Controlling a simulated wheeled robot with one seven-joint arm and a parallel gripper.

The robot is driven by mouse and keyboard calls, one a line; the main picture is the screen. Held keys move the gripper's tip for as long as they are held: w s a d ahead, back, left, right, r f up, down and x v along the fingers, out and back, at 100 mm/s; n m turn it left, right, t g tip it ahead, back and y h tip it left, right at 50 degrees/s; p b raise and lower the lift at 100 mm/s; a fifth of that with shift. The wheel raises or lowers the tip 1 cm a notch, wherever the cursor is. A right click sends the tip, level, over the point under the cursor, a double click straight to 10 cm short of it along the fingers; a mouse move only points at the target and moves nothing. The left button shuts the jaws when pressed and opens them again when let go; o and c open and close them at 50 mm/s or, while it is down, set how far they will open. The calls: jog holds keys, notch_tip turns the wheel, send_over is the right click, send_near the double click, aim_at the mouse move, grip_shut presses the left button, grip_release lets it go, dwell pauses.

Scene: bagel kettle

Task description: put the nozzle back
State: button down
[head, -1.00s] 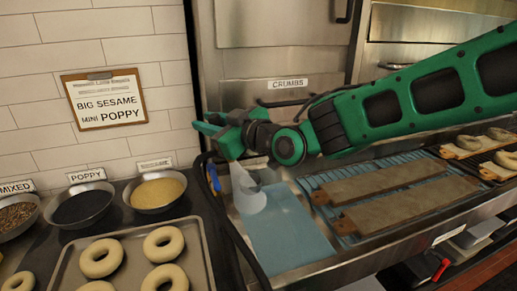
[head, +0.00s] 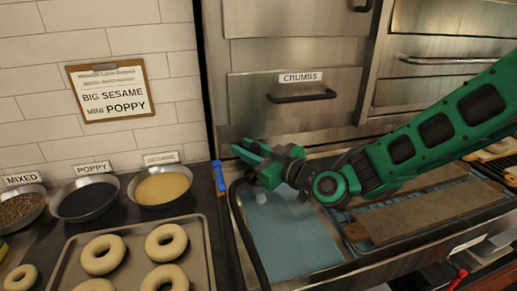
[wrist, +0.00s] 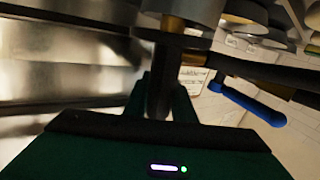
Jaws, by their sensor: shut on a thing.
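My gripper (head: 246,152) is above the back left of the blue-lined basin. In the wrist view, my gripper (wrist: 162,98) is shut on a dark upright grip, which I take to be the nozzle (wrist: 158,82). A brass collar and a pale grey flared part show beyond it, at the top of that view. In the head view the fingers mostly hide the nozzle; a small pale part (head: 234,200) shows below them. A black hose (head: 247,238) runs along the basin's left edge up towards my gripper. No holder for the nozzle can be made out clearly.
A blue-handled tool (head: 219,177) stands just left of my gripper; it also shows in the wrist view (wrist: 252,105). A bagel tray (head: 199,240) and topping bowls are at left. A steel drawer front marked CRUMBS (head: 305,100) is behind. Boards (head: 425,212) lie right.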

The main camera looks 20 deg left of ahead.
jog(key=shift+m, duration=0.5)
jog(key=shift+w+d+f, duration=0.15)
jog(key=shift+f, duration=0.4)
jog(key=c, duration=1.5)
grip_release()
jog(key=shift+f, duration=0.15)
jog(key=v, duration=1.1)
jog(key=shift+w+f, duration=0.2)
